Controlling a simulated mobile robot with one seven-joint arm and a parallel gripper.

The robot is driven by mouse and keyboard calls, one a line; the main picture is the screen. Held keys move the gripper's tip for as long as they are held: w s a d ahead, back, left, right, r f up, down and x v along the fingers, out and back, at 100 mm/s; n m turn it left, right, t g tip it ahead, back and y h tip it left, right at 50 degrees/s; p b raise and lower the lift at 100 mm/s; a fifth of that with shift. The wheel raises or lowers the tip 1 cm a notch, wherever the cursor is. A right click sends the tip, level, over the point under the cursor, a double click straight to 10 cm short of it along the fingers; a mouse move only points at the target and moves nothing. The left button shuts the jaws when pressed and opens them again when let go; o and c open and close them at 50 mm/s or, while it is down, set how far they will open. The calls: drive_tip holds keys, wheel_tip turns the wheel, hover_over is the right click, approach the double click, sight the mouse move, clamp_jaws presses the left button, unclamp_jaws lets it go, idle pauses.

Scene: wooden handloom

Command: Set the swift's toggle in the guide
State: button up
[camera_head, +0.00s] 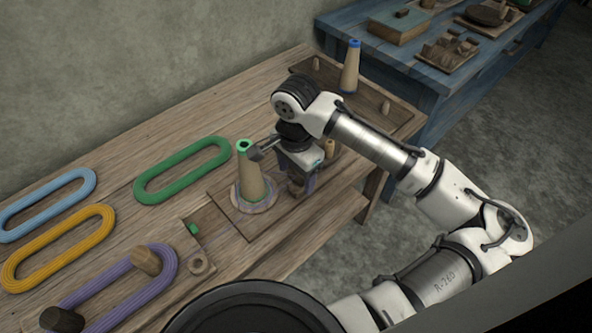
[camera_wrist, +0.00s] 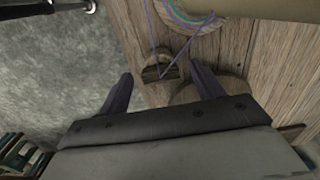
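My gripper (camera_head: 298,190) points down just right of a tan cone (camera_head: 250,178) with a green tip. In the wrist view its two dark fingers (camera_wrist: 163,82) are apart, with a small wooden piece (camera_wrist: 158,66) between and beyond them. This piece has a dark bar across it. The purple skein (camera_head: 110,290) lies around two wooden pegs (camera_head: 146,260) at the front left.
A small wooden ring (camera_head: 198,263) and a green piece (camera_head: 193,229) are left of the cone's board (camera_head: 226,214). Green (camera_head: 182,170), yellow (camera_head: 58,247) and blue (camera_head: 47,204) skeins lie on the table. A blue-tipped cone (camera_head: 350,68) stands behind. The table edge is near my gripper.

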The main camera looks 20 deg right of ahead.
drive_tip(key=shift+r, duration=0.1)
wheel_tip(320, 180, up, 14)
idle(0.5)
